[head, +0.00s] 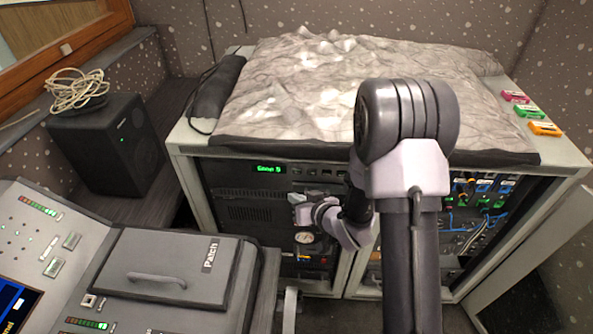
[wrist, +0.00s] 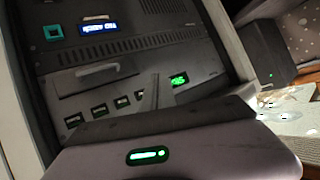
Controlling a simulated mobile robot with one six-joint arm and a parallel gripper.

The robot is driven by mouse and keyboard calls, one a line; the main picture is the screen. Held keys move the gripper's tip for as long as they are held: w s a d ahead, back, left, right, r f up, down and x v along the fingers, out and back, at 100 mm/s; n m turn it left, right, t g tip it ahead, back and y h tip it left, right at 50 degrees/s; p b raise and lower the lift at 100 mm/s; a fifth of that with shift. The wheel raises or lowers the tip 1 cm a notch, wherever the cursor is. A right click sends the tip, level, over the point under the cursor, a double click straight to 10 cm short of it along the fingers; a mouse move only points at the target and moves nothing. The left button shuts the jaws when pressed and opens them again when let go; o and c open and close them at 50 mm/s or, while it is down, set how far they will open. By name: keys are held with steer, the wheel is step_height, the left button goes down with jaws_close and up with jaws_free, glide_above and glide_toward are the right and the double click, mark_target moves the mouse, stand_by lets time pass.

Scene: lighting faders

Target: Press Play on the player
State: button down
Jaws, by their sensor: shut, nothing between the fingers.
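The player appears to be the dark rack unit with a green display (head: 268,169) reading something like "Game 5" and a row of small buttons (head: 312,171) right of it. Their labels are too small to read. My gripper (head: 296,198) is shut and empty, in front of the rack a little below the button row in the head view. In the wrist view its thin fingers (wrist: 153,92) overlap the panel between the display and the buttons. Contact cannot be told.
A lower rack unit has a blue display (wrist: 98,27).

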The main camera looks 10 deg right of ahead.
steer(key=p, duration=0.1)
glide_toward(290, 174)
step_height(290, 174, down, 2)
steer(key=w+a, duration=0.2)
steer(key=shift+w+d+f, duration=0.1)
steer(key=shift+w, duration=0.2)
steer(key=shift+w, duration=0.1)
stand_by(1.5)
steer(key=shift+w+d, duration=0.15)
steer(key=shift+w, duration=0.15)
steer(key=shift+w+d, duration=0.1)
steer(key=shift+w, duration=0.2)
stand_by(0.5)
steer(key=shift+s+b, duration=0.15)
steer(key=shift+b, duration=0.15)
steer(key=shift+s+a, duration=0.25)
steer(key=shift+s, duration=0.3)
steer(key=shift+s+a+b, duration=0.25)
steer(key=shift+s+b, duration=0.1)
steer(key=shift+s, duration=0.45)
steer(key=shift+s+a+b, duration=0.25)
steer(key=shift+s+b, duration=0.1)
steer(key=shift+s, duration=0.45)
steer(key=shift+s+a+b, duration=0.25)
steer(key=shift+s+b, duration=0.1)
steer(key=shift+s, duration=0.45)
